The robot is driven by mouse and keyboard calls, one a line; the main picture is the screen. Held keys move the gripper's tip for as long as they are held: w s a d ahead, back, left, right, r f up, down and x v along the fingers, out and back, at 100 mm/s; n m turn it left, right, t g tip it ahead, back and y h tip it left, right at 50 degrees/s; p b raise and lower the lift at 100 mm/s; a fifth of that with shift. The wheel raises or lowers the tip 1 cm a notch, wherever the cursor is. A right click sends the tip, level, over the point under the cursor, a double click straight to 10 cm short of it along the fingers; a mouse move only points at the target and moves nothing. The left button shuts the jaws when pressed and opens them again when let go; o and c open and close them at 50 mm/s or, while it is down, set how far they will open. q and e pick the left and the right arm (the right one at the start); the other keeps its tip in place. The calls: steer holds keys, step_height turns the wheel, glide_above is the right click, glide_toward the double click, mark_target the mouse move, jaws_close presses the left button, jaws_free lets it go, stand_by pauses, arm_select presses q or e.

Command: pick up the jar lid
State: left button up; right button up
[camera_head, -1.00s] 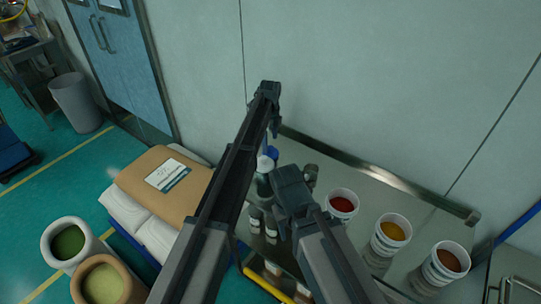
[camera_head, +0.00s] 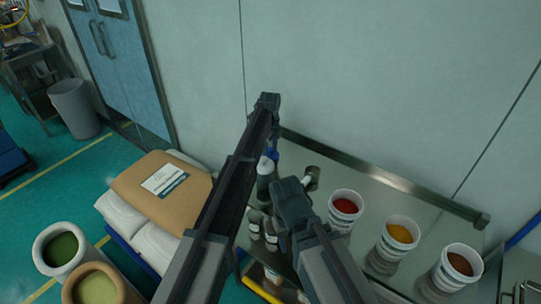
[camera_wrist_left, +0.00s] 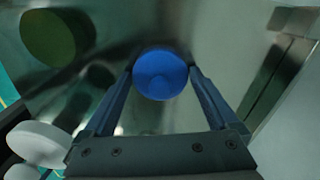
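A round blue lid (camera_wrist_left: 160,74) shows between the fingertips of my left gripper (camera_wrist_left: 160,78) in the left wrist view. The fingers stand apart, one on each side of the lid; contact is not clear. In the head view, blue (camera_head: 270,154) shows at the top of a dark bottle (camera_head: 264,176), just below my left gripper (camera_head: 272,122). My left arm hides part of this area. My right gripper (camera_head: 291,197) is in front of the bottle and above the table; its fingertips are hidden.
The glossy table (camera_head: 390,195) stands against the wall. Small jars (camera_head: 270,234) are close to my right gripper. Tubs of red (camera_head: 345,208), yellow (camera_head: 398,236) and brown (camera_head: 458,267) powder stand to the right. Sacks (camera_head: 160,190) lie to the left.

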mark_target(270, 149)
arm_select(q)
steer(key=c, duration=0.4)
step_height(270, 149, up, 10)
steer(key=p, duration=1)
steer(key=s+a+r+p, duration=0.1)
steer(key=s+a, duration=0.1)
steer(key=a, duration=0.1)
steer(key=s+a+r+p, duration=0.2)
steer(key=s+a, duration=0.1)
steer(key=a, duration=0.1)
steer(key=s+a+r+p, duration=0.2)
steer(key=a, duration=0.1)
steer(key=shift+s+a+r, duration=0.15)
steer(key=shift+s+r, duration=0.05)
